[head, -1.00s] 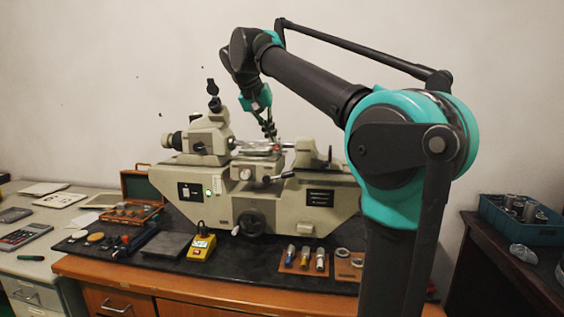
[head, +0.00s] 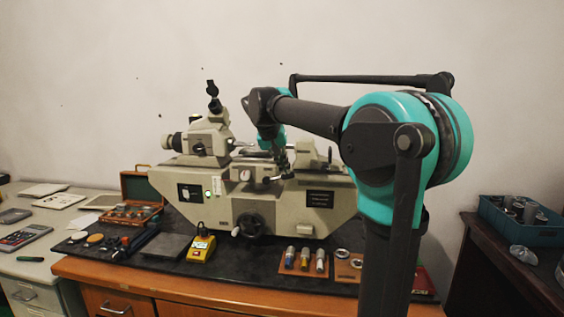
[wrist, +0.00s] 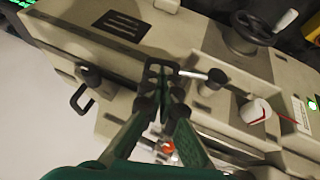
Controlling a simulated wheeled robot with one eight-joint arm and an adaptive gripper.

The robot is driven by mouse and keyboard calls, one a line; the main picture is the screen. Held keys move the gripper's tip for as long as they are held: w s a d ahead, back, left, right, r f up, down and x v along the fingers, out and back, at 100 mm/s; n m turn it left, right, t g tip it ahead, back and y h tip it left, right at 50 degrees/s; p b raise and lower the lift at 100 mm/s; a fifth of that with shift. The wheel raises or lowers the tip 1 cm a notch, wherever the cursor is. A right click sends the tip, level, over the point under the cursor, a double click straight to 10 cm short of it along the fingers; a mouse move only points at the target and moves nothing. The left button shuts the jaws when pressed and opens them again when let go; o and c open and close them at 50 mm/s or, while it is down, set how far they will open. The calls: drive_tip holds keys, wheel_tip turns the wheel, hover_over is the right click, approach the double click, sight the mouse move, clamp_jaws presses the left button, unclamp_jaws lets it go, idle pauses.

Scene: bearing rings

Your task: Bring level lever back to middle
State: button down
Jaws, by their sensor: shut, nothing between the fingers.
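The level lever (head: 274,180) is on the front of the beige measuring machine (head: 300,205). In the wrist view its dark hub and thin silver rod (wrist: 192,74) show, the rod running left from the hub to my fingertips. The rod's far end is hidden at the fingers. My gripper (head: 284,172) is over the front of the machine at the lever's outer end. In the wrist view the gripper (wrist: 162,72) is shut, with nothing held between the fingers. Whether the fingertips touch the rod, I cannot tell.
A white drum (wrist: 255,112) is right of the lever in the wrist view, and a handwheel (wrist: 254,28) is above. In the head view a yellow box (head: 201,248), a wooden case (head: 142,184) and cylindrical gauges (head: 305,260) stand around the machine.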

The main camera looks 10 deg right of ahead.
idle(0.3)
drive_tip(key=shift+s+d+f+y, duration=0.15)
drive_tip(key=shift+d+f+y, duration=0.2)
drive_tip(key=shift+f, duration=0.2)
drive_tip(key=shift+s+d+f+y, duration=0.1)
drive_tip(key=shift+d+f+y, duration=0.25)
drive_tip(key=shift+f, duration=0.2)
